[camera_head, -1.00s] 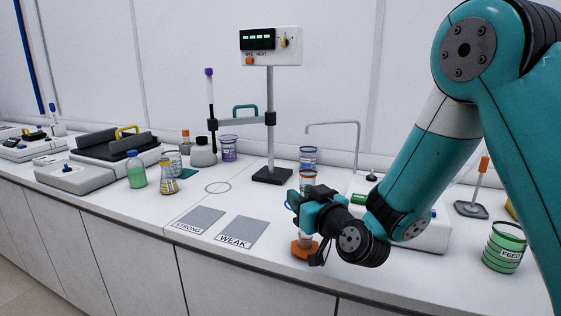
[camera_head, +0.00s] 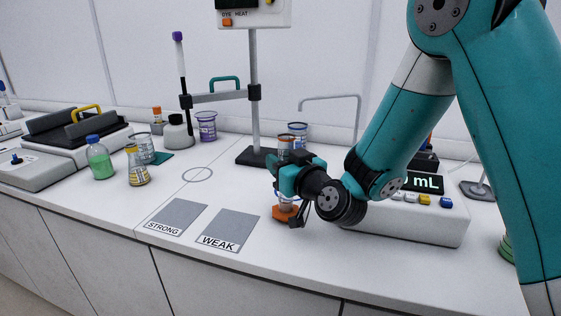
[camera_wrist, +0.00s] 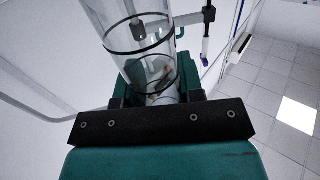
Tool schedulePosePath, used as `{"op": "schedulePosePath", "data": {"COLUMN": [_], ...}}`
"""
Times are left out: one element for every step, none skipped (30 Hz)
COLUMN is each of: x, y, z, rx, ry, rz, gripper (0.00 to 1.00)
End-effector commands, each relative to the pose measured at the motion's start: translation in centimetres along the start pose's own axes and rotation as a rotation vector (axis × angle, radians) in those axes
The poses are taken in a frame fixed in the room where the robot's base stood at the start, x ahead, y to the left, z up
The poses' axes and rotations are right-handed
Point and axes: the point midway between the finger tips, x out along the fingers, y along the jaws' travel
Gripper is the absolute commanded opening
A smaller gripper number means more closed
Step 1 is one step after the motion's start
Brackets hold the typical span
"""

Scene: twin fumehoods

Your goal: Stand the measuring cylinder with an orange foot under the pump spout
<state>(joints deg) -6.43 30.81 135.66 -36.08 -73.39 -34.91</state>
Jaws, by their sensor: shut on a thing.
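The measuring cylinder is a clear tube with an orange foot (camera_head: 285,213), upright at the bench's front, right of the WEAK pad. My gripper (camera_head: 284,180) is shut around the tube above the foot. I cannot tell whether the foot touches the bench. The wrist view shows the clear tube (camera_wrist: 145,65) with dark rings between the jaws (camera_wrist: 155,98). The pump spout (camera_head: 330,97) is a thin grey bent pipe behind the gripper. The pump body (camera_head: 405,222) has a display ending in "mL" and coloured buttons. My arm hides part of it.
A clear vessel with a blue band (camera_head: 298,129) stands behind the cylinder. The stand (camera_head: 254,95) with its dark base is left of it. The STRONG pad (camera_head: 176,216) and WEAK pad (camera_head: 228,230) lie bare at left.

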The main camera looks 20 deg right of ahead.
Motion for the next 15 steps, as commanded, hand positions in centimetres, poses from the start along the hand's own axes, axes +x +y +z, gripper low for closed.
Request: {"op": "schedulePosePath", "data": {"x": [-0.1, 0.0, 0.2, 0.3, 0.4, 0.6, 0.8, 1.0, 1.2, 1.3, 1.5, 1.7, 1.9, 2.1, 2.3], "y": [-0.1, 0.0, 0.2, 0.3, 0.5, 0.7, 0.8, 1.0, 1.3, 1.5, 1.7, 1.9, 2.1, 2.3, 2.6], "z": [0.1, 0.1, 0.1, 0.1, 0.1, 0.1, 0.1, 0.1, 0.1, 0.1, 0.2, 0.2, 0.1, 0.2, 0.2], "rx": [-0.001, -0.001, -0.001, -0.001, -0.001, -0.001, -0.001, -0.001, -0.001, 0.0, 0.0, -0.001, -0.001, -0.001, -0.001], "ry": [0.002, 0.002, 0.003, 0.004, 0.004, 0.004, 0.004, 0.005, 0.004, 0.004, 0.004, 0.004, 0.005, 0.004, 0.004], "rz": [-0.002, -0.001, -0.001, -0.001, -0.001, -0.002, -0.002, -0.002, -0.002, -0.002, -0.002, -0.003, -0.002, -0.003, -0.002], "gripper": [0.0, 0.0, 0.0, 0.0, 0.0, 0.0, 0.0, 0.0, 0.0, 0.0, 0.0, 0.0, 0.0, 0.0, 0.0]}}
